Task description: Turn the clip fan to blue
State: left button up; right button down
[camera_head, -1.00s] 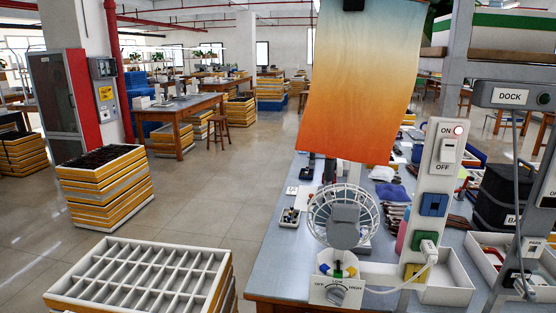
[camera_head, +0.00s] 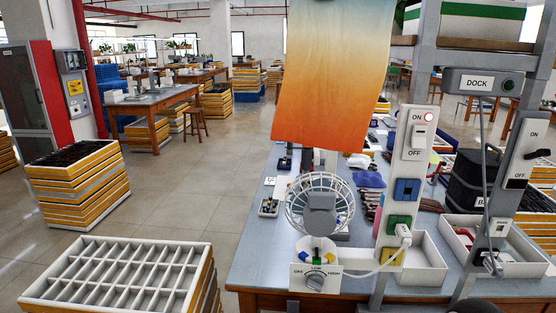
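The clip fan (camera_head: 320,208) stands at the near edge of the workbench, with a round white wire cage and grey hub. Its white control box (camera_head: 300,281) carries a grey knob (camera_head: 315,283) and OFF, LOW and HIGH labels. Small blue, green and yellow marks (camera_head: 317,258) sit above the box; the knob's exact pointing is too small to tell. A white cord (camera_head: 370,274) runs from the fan to a white plug (camera_head: 403,233) at the green socket (camera_head: 398,224). A blue socket (camera_head: 406,190) is above it, a yellow one (camera_head: 391,257) below. Neither gripper shows.
The upright socket strip (camera_head: 415,152) has an ON/OFF switch and a lit red lamp. White trays (camera_head: 431,266) stand beside it. An orange cloth (camera_head: 333,80) hangs behind the fan. A DOCK box (camera_head: 482,83) is at right. Divided crates (camera_head: 116,273) stand on the floor at left.

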aim_at(319, 207)
jog(key=u, duration=0.05)
jog(key=k, duration=0.5)
jog(key=z, duration=2.65)
jog(key=i, duration=0.1)
jog(key=u, duration=3.85)
jog(key=k, duration=0.9)
jog(key=z, duration=0.5)
jog(key=i, duration=1)
jog(key=z, duration=0.05)
